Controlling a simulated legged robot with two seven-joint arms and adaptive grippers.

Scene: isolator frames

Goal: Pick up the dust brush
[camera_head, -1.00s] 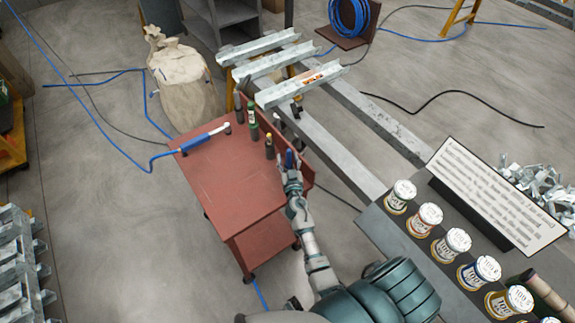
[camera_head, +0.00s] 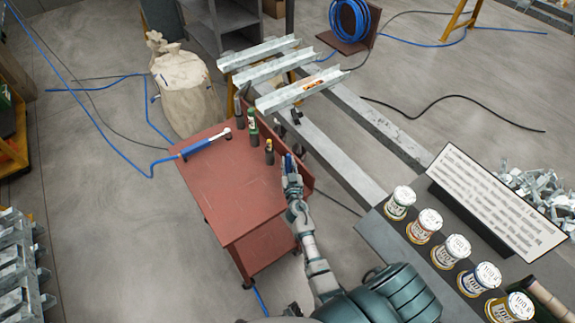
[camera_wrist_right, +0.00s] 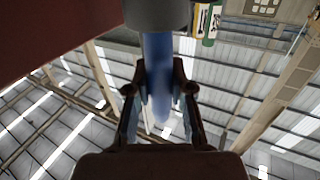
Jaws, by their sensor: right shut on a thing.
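My right gripper (camera_head: 290,172) is at the right side of the red cart, by its raised edge. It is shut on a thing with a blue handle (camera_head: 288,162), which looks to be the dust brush. In the right wrist view the blue handle (camera_wrist_right: 157,75) runs between the two fingers, below a wide dark grey part (camera_wrist_right: 157,13). The gripper also shows there (camera_wrist_right: 159,88). I cannot make out bristles, or whether the thing still touches the cart. My left gripper is not in view.
The red cart (camera_head: 235,185) also holds a blue tool with a hose (camera_head: 198,148) and several upright bottles, including a green one (camera_head: 252,128) and a yellow-topped one (camera_head: 269,152). Steel beams (camera_head: 345,155) lie behind. A grey bench with several cans (camera_head: 430,222) stands right.

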